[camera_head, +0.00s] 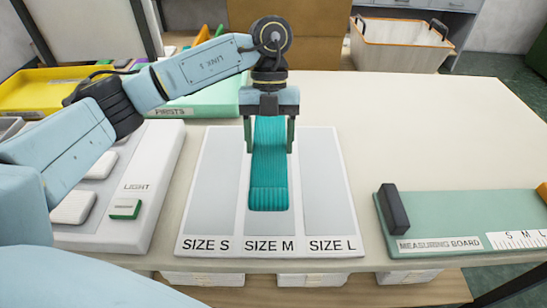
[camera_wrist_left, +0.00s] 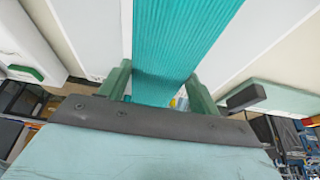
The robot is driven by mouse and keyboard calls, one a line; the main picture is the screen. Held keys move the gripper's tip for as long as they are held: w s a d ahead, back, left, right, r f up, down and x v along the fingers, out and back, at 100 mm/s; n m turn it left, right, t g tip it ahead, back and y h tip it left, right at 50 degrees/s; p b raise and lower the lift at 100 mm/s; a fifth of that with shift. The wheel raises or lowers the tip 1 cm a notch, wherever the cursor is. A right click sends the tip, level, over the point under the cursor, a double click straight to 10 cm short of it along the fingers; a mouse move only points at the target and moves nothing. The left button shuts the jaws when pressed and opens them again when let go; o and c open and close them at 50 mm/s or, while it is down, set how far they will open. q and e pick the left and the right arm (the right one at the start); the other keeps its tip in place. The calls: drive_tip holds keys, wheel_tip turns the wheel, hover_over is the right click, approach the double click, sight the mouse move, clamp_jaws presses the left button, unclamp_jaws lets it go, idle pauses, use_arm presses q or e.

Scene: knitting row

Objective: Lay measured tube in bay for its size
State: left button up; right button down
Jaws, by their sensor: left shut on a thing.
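A teal ribbed knitted tube (camera_head: 268,172) lies lengthwise over the middle bay, marked SIZE M, of a white board (camera_head: 180,240) with three grey bays. My left gripper (camera_head: 269,150) has its two green fingers on either side of the tube's far part and is shut on it. The tube (camera_wrist_left: 180,40) also runs between the fingers in the left wrist view (camera_wrist_left: 160,88). I cannot tell whether the tube touches the bay floor along its whole length. The SIZE S bay (camera_head: 213,180) and SIZE L bay (camera_head: 322,185) are empty. My right gripper is out of view.
A green measuring board (camera_head: 450,220) with a dark end block (camera_head: 393,208) and a scale lies at the right. A white panel with a LIGHT label (camera_head: 140,187) stands at the left, near a yellow tray (camera_head: 40,92). The table at the far right is clear.

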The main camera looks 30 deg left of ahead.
sight(270, 154)
use_arm(q)
drive_tip(key=shift+f+b, duration=0.45)
drive_tip(key=shift+f, duration=2.45)
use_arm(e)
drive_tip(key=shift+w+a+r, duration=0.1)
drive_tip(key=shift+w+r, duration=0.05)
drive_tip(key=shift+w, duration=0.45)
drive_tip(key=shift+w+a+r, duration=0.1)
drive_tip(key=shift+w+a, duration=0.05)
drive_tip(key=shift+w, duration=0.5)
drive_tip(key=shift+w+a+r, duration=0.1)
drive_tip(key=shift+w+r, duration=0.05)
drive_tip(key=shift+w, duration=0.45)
use_arm(q)
drive_tip(key=o, duration=0.9)
drive_tip(key=shift+w, duration=0.1)
drive_tip(key=shift+o, duration=0.2)
drive_tip(key=shift+r, duration=0.1)
drive_tip(key=shift+w+r, duration=0.15)
drive_tip(key=shift+r, duration=0.2)
drive_tip(key=p+v, duration=0.2)
drive_tip(key=v, duration=0.9)
drive_tip(key=shift+a, duration=0.15)
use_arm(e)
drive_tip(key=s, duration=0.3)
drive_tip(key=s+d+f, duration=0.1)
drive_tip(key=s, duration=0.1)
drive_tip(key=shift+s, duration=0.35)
